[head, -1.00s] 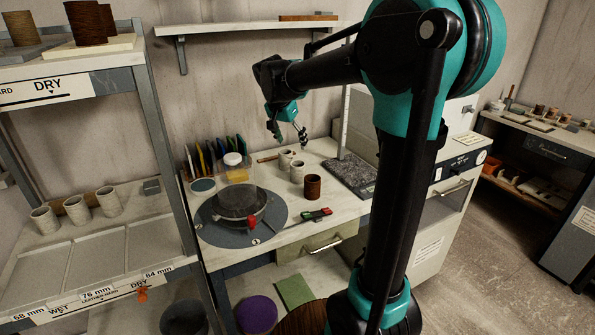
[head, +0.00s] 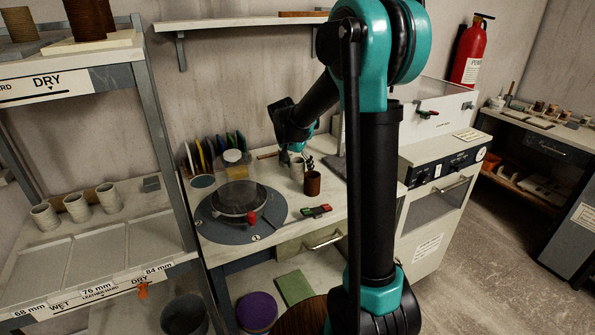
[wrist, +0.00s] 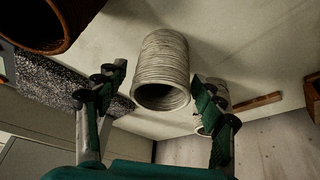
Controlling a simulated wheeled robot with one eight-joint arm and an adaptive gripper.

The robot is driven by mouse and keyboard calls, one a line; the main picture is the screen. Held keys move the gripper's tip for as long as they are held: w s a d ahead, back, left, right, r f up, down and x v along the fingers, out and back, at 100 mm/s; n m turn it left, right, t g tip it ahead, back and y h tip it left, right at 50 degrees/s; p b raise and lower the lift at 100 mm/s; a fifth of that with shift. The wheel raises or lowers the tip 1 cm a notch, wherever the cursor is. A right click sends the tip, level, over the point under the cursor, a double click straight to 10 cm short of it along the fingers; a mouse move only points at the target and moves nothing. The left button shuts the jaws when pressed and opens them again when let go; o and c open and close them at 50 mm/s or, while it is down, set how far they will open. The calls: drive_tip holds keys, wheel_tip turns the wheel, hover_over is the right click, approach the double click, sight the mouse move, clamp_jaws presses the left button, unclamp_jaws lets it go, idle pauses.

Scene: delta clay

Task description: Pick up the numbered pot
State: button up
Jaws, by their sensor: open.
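A pale grey ribbed pot (wrist: 165,62) shows between my gripper's fingers in the wrist view, its open rim facing the camera. The fingers are open on either side of it; I cannot tell whether they touch it. In the head view this pale pot (head: 297,170) stands on the bench, just below my gripper (head: 298,158). A brown pot (head: 312,184) stands beside it, and also shows at the upper left in the wrist view (wrist: 48,22). Another pale pot (wrist: 207,122) is partly hidden behind the right finger. No number is readable on any pot.
A turntable (head: 215,226) with a dark round piece on it fills the bench's left part. A shelf rack (head: 160,130) with several pots stands at left. A wooden stick (wrist: 257,102) lies beyond the pots.

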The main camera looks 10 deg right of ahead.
drive_tip(key=shift+w+d+f, duration=0.15)
drive_tip(key=shift+w+f, duration=0.05)
drive_tip(key=shift+f, duration=0.5)
drive_tip(key=shift+c, duration=0.5)
drive_tip(key=c, duration=1.2)
drive_tip(key=shift+r, duration=0.2)
